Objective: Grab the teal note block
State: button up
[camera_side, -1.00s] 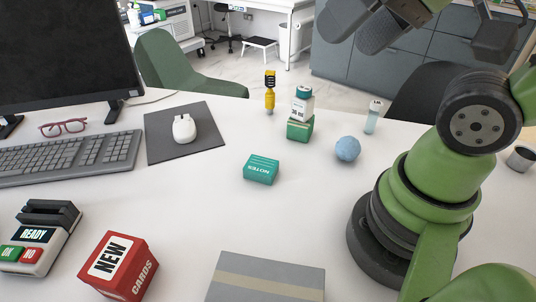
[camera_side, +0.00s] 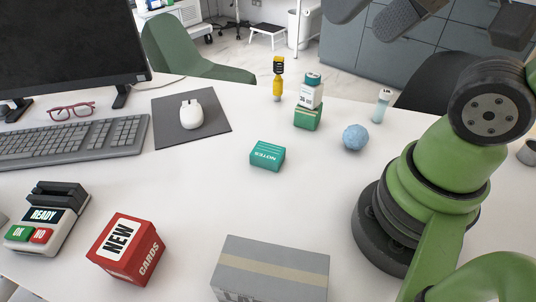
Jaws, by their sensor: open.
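The teal note block (camera_side: 267,156) lies flat on the white desk near the middle of the side view, with "NOTES" on its top. Nothing touches it. My gripper (camera_side: 372,14) shows only partly at the top edge, as two dark rounded fingers with a gap between them. It is open and appears empty, high above the desk and up and right of the block in the picture. The rest of my gripper is cut off by the frame's edge.
A grey box (camera_side: 270,267) and a red cards box (camera_side: 127,248) are nearer. Desk around the block is clear.

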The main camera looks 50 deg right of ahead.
jog(key=n+g+h, duration=0.2)
jog(key=n+g, duration=0.5)
jog(key=n, duration=1.8)
send_over(268, 151)
notch_tip(268, 151, down, 25)
jog(key=shift+s+f, duration=0.1)
jog(key=shift+f, duration=2.95)
jog(key=shift+c, duration=0.5)
jog(key=c, duration=0.9)
